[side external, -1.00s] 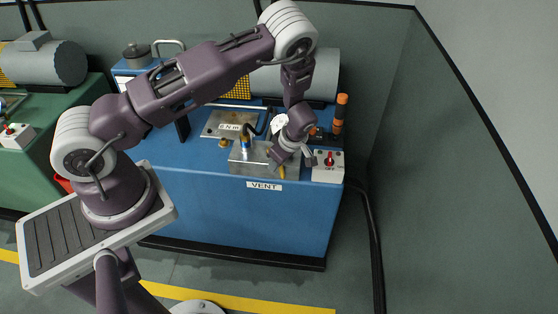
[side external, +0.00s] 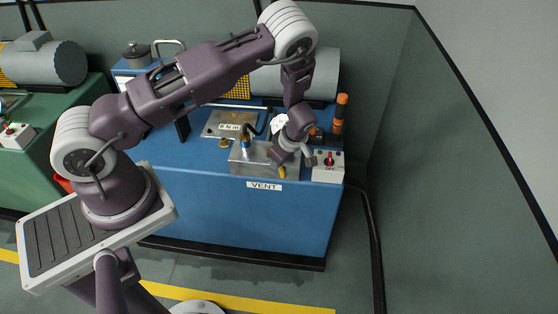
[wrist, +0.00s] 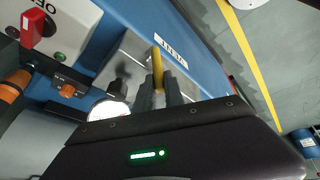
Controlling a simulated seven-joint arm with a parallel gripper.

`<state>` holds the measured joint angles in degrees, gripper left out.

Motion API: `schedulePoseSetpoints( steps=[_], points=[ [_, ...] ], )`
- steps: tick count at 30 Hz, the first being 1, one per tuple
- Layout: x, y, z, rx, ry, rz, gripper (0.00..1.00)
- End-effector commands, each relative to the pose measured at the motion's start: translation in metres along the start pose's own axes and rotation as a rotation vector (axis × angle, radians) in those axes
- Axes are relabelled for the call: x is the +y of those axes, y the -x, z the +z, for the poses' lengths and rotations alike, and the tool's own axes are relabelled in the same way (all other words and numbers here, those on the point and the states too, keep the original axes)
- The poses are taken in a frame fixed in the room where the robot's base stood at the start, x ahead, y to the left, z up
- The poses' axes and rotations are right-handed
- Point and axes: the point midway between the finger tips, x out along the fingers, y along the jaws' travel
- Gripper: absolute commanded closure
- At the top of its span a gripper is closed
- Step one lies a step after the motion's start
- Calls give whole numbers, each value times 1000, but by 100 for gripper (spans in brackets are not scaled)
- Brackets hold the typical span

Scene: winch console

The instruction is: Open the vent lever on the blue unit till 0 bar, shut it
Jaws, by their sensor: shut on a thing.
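The blue unit (side external: 235,215) stands against the wall with a VENT label (side external: 264,185) on its front top edge. The yellow vent lever (side external: 282,173) is at the metal block (side external: 246,161) above this label, its free end toward the front edge. In the wrist view the lever (wrist: 157,66) points toward the label (wrist: 171,44). My gripper (wrist: 160,92) is shut on the lever, hiding its inner end. The white-faced gauge (side external: 280,123) is partly behind my wrist. In the wrist view the gauge (wrist: 108,110) is cut off by my gripper, and its reading cannot be made out.
A white box with a red switch (side external: 329,160) sits right of the block. Orange posts (side external: 340,112) stand behind it. A metal plate (side external: 226,123) and a bent black handle (side external: 257,126) are left of my gripper. A green unit (side external: 55,150) is at far left.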

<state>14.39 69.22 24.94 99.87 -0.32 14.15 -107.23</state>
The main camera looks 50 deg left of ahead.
Motion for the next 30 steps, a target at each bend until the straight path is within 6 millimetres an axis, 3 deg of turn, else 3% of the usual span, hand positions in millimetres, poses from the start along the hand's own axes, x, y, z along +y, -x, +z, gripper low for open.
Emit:
schedulePoseSetpoints(
  steps=[23, 30],
  points=[
    [0, 0, 0, -3, 2, 1, 100],
    [-9, -8, -10, -137, 52, 66, 100]
  ],
)
